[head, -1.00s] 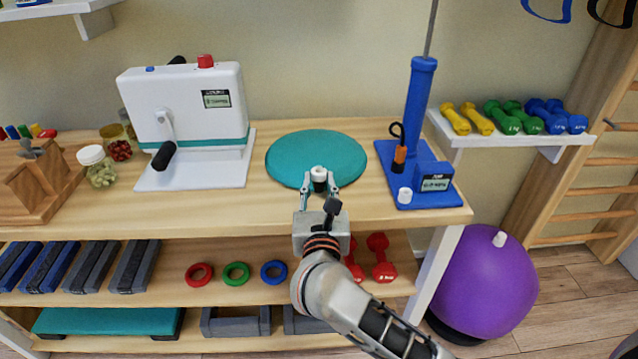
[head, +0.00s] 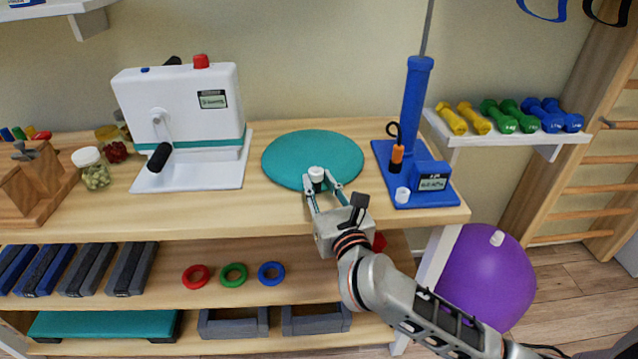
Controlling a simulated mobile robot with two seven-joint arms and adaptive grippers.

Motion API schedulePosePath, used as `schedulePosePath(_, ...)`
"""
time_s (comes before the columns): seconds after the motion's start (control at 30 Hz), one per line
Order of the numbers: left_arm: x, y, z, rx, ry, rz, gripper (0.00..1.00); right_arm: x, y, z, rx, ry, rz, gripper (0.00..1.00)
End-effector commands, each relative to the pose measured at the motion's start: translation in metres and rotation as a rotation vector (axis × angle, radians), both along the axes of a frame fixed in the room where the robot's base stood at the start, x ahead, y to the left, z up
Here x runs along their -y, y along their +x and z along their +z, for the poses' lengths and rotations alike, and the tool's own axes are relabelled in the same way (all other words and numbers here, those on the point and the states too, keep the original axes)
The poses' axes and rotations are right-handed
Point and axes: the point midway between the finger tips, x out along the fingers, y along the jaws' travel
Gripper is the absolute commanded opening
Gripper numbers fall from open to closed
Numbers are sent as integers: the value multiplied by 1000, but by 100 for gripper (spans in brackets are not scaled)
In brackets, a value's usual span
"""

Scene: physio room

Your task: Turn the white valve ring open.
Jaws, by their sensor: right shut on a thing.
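The white valve ring (head: 316,174) sits at the front edge of the round teal cushion (head: 312,157), which lies flat on the wooden bench top. My right gripper (head: 318,187) reaches in from the lower right, with its two fingers around the white ring, one on each side. It is shut on the ring. The gripper body is tilted, with its wrist to the right of the ring. The lower part of the ring is partly hidden by the fingers. My left gripper is not in view.
A white machine with a black-handled crank (head: 185,120) stands left of the cushion. A blue pump (head: 413,150) stands to the right. Jars (head: 92,168) and a wooden block are at the far left. A shelf below holds coloured rings, and a purple ball (head: 478,275) is on the floor.

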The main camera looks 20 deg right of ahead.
Motion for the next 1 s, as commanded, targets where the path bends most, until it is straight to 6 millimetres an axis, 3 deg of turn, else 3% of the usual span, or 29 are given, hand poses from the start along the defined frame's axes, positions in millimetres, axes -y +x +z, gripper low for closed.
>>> schedulePosePath(0.07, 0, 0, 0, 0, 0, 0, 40, 0, 0, 1, 1, 1, 0, 1)
schedulePosePath(0.1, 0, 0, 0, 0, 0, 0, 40, 0, 0, 1, 1, 1, 0, 30)
schedulePosePath(0.13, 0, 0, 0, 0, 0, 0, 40, 0, 0, 1, 1, 1, 0, 38)
schedulePosePath(0.57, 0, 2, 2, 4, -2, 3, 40, -1, -5, -1, -1, 1, 0, 39)
schedulePosePath(0.77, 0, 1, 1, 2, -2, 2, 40, -2, -34, -1, -3, 2, 2, 39)
schedulePosePath(1.0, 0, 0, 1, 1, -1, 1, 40, -5, -83, -1, -2, 1, 2, 39)
